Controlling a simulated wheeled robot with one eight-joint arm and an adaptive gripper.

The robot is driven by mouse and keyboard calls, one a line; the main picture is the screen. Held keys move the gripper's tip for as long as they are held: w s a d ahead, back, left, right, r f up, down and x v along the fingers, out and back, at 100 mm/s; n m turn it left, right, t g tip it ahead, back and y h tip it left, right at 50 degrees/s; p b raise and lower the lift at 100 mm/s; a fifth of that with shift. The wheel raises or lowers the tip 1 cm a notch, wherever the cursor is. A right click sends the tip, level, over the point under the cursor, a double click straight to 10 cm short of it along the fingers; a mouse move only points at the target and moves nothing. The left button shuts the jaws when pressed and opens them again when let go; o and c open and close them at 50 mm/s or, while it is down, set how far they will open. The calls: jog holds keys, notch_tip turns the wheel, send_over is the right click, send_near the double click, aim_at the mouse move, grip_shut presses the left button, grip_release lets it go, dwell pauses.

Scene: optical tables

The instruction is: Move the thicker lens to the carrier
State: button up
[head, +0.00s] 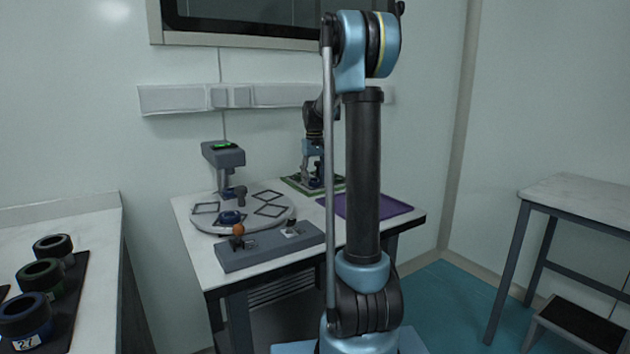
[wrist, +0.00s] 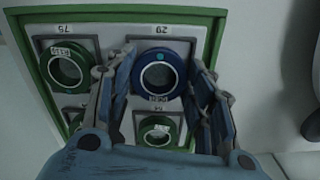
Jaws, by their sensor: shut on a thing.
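In the wrist view, a blue-ringed lens (wrist: 160,55) sits at the top right cell of a green-edged tray (wrist: 222,30). My gripper (wrist: 162,75) has one finger on each side of this ring and is shut on it. The lens appears still at its cell; whether it is lifted cannot be told. Green-ringed lenses are in the cells at left (wrist: 52,70) and below (wrist: 158,138). In the head view, my gripper (head: 316,180) is low over the same tray (head: 292,182) at the back of the table. I cannot tell which part is the carrier.
A grey box (head: 262,250) with an orange knob is in front. A purple mat (head: 395,208) lies right.

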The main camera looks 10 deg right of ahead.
aim_at(315, 180)
jog(key=o, duration=1.4)
jog(key=shift+f, duration=0.1)
notch_tip(315, 180, up, 12)
jog(key=shift+s, duration=0.1)
